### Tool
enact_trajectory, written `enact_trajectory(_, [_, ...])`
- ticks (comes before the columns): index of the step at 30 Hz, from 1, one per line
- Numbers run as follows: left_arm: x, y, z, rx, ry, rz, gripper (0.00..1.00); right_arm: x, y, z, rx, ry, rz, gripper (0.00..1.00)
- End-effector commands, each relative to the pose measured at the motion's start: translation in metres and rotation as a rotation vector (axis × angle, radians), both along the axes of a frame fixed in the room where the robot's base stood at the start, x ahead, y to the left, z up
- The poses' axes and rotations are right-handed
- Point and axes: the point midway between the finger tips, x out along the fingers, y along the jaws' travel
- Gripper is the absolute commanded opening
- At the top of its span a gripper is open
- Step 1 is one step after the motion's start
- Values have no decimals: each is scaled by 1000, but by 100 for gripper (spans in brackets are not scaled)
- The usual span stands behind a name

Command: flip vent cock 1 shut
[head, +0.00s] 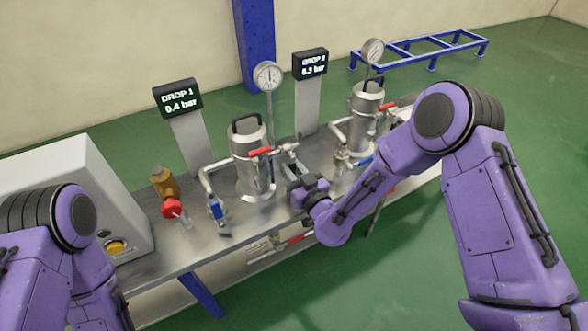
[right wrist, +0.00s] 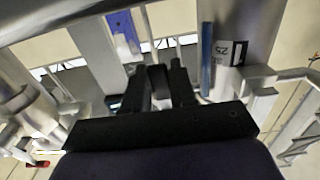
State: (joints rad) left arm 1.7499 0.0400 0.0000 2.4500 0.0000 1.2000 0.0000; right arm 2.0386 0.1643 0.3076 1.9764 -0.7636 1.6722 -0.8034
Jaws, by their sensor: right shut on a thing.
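The first steel vessel (head: 250,165) stands on the bench by the DROP 1 display (head: 178,99), which reads 0.4 bar. A metal fitting (head: 290,149) is on its right side, where vent cock 1 appears to be. My right gripper (head: 296,180) is just below this fitting, its fingers (right wrist: 160,88) close together. It is shut on what looks like the small lever of vent cock 1, mostly hidden by the fingers. I cannot tell the lever's angle. My left arm shows at the lower left, but its gripper is out of view.
A red lever (head: 260,151) is on the first vessel, and a blue lever (head: 217,209) hangs at its left pipe. A red knob (head: 172,208) and gauge (head: 268,76) stand nearby. The second vessel (head: 366,105) is close behind my right forearm. A grey box (head: 70,180) is at left.

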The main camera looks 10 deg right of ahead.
Motion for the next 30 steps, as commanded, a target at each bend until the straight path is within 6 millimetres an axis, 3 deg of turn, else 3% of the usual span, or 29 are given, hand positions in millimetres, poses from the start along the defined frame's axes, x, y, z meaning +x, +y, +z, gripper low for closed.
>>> enact_trajectory(1, [0, 0, 0, 0, 0, 0, 0, 0, 0, 0, 2, 1, 1, 0])
enact_trajectory(2, [0, 0, 0, 0, 0, 0, 0, 0, 1, 0, 2, 1, 1, 36])
enact_trajectory(3, [0, 0, 0, 0, 0, 0, 0, 0, 1, 0, 2, 1, 1, 47])
enact_trajectory(14, [0, 0, 1, 0, 0, 0, 0, -6, -1, 0, -1, 2, 2, 47])
enact_trajectory(24, [0, 0, 0, 0, 0, 0, 0, -79, -21, -1, -1, 4, 3, 47])
enact_trajectory(30, [0, 0, -2, 0, 0, 0, 0, -100, -27, 0, 1, 0, 1, 47])
